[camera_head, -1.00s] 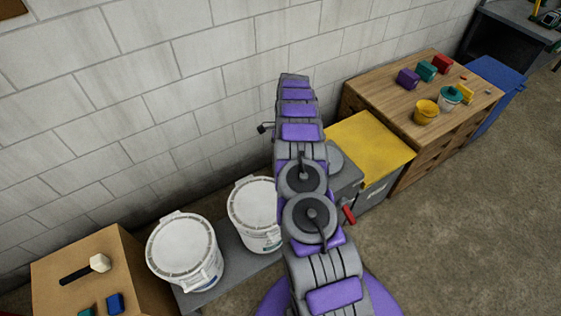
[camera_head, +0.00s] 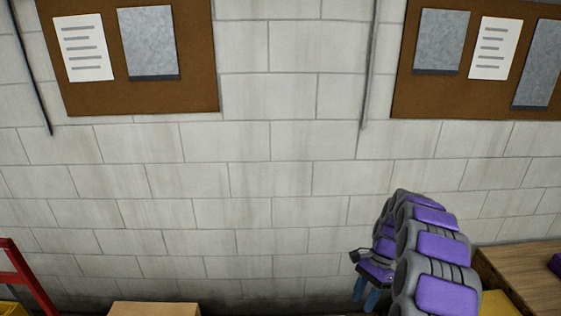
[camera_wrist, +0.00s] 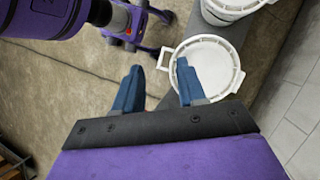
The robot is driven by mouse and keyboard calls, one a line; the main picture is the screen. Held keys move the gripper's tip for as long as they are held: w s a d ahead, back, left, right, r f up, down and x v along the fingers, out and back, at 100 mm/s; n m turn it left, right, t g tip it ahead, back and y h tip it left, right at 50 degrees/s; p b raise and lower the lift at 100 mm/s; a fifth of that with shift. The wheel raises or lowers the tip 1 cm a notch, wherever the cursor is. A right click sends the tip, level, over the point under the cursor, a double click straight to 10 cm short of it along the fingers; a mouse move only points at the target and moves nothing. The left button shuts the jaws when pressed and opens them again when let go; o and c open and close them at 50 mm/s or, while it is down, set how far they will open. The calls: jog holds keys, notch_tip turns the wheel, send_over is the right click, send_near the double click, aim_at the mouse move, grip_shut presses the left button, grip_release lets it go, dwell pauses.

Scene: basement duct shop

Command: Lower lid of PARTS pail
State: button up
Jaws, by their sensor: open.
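In the wrist view, a white pail's round lid (camera_wrist: 212,64) with tabs on its rim shows just beyond my gripper (camera_wrist: 158,82). The two blue fingers are apart with nothing between them. The right fingertip overlaps the lid's edge in the picture; I cannot tell whether it touches. A second white pail (camera_wrist: 232,8) is cut off at the top edge. No PARTS label is readable, so I cannot tell which pail it names. In the head view, my gripper (camera_head: 366,293) points down near the bottom, partly hidden by my arm; no pail shows there.
The pails stand on a grey surface (camera_wrist: 232,38) above a brown floor (camera_wrist: 70,75). The head view shows a block wall (camera_head: 270,180), a tan box top (camera_head: 155,309), a red frame (camera_head: 28,275) at left and a wooden bench (camera_head: 530,275) at right.

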jog(key=s+a+r+n+t+h+b, duration=0.1)
jog(key=s+a+r+n+b, duration=0.1)
jog(key=s+a+r+n, duration=0.45)
jog(key=s+a+r+n+h+b, duration=0.15)
jog(key=s+r, duration=0.25)
jog(key=s, duration=0.6)
jog(key=s+a+f+n+b, duration=0.1)
jog(key=s+n, duration=0.1)
jog(key=s, duration=0.8)
jog(key=s+f+n+t+h+b, duration=0.1)
jog(key=s+n, duration=0.1)
jog(key=s, duration=0.8)
jog(key=shift+a+n+t, duration=0.3)
jog(key=shift+a+n, duration=0.05)
jog(key=shift+n, duration=0.05)
jog(key=shift+f, duration=0.1)
